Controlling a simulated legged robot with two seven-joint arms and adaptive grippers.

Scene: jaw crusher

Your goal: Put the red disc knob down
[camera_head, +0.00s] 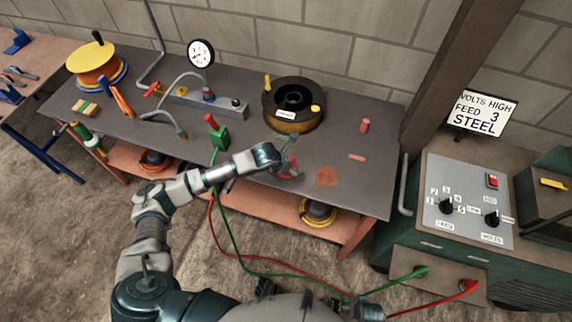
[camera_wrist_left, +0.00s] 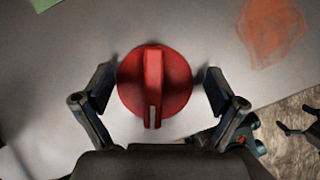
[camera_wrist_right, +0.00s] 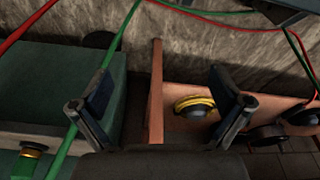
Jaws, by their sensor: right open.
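The red disc knob (camera_wrist_left: 155,82) has a raised bar across it with a pale mark at one end. In the left wrist view it sits face up over the grey bench top, between the two fingers of my left gripper (camera_wrist_left: 158,88). A narrow gap shows on each side of the disc, and the fingers are spread. In the head view my left gripper (camera_head: 288,165) is low over the bench's front part and mostly hides the knob. My right gripper (camera_wrist_right: 160,92) is open and empty, away from the bench top, with the floor and a lower shelf beyond it.
The grey bench (camera_head: 365,190) has a rust-coloured patch (camera_head: 326,177) right of my left gripper. A black spool (camera_head: 292,103) stands behind it, and a green clamp (camera_head: 219,138) is to the left. A green machine (camera_head: 465,205) stands right. Red and green cables hang in front.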

